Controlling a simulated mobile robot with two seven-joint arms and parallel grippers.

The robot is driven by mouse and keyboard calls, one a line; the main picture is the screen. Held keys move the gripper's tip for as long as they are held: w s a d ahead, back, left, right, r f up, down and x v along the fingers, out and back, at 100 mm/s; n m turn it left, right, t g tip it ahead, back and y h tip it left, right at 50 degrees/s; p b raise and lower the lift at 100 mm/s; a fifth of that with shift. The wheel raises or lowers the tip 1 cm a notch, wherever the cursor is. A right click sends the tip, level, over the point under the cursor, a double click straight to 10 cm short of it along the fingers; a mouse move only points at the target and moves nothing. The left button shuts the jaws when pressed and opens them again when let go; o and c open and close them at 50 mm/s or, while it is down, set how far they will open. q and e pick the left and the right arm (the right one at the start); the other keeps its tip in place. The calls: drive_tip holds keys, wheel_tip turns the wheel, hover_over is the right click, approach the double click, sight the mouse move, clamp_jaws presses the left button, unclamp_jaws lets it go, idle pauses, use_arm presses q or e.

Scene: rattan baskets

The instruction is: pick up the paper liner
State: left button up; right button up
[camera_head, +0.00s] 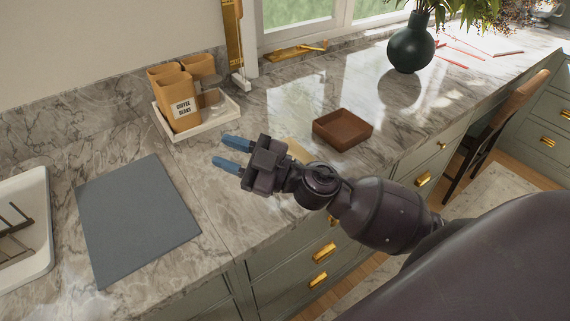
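A flat tan piece (299,151), which may be the paper liner, shows on the marble counter just behind my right gripper. The wrist hides part of it, so I cannot tell its full shape. My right gripper (221,152) reaches in from the right over the counter. Its two blue fingers point left, are apart, and hold nothing. The tan piece lies to the right of the fingertips, beside the wrist. A brown square open tray (342,131) sits right of the tan piece. My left gripper is not in view.
A white tray (196,129) with tan coffee canisters (181,106) stands at the back left. A dark grey mat (137,218) lies at left, beside a white rack tray (25,232). A green vase (410,48) stands at back right. The counter's front edge runs under my arm.

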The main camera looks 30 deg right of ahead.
wheel_tip(320, 180, down, 8)
drive_tip(key=n+g+h, duration=0.3)
drive_tip(key=n+g, duration=0.5)
drive_tip(key=g, duration=0.5)
drive_tip(key=w+d+f+m+g+h, duration=0.1)
drive_tip(key=w+d+m+h, duration=0.1)
drive_tip(key=d+h, duration=0.6)
drive_tip(key=w+d+f+m+h, duration=0.15)
drive_tip(key=d+h, duration=0.25)
drive_tip(key=d, duration=0.7)
drive_tip(key=shift+w+d+f+p, duration=0.1)
drive_tip(key=shift+w+f+p, duration=0.15)
drive_tip(key=shift+f, duration=1.3)
drive_tip(key=shift+w+a+f+p, duration=0.1)
drive_tip(key=shift+w+f+p, duration=0.15)
drive_tip(key=shift+f, duration=1.3)
drive_tip(key=shift+w+d+f+p, duration=0.1)
drive_tip(key=shift+w+f+p, duration=0.15)
drive_tip(key=shift+f, duration=1.3)
clamp_jaws()
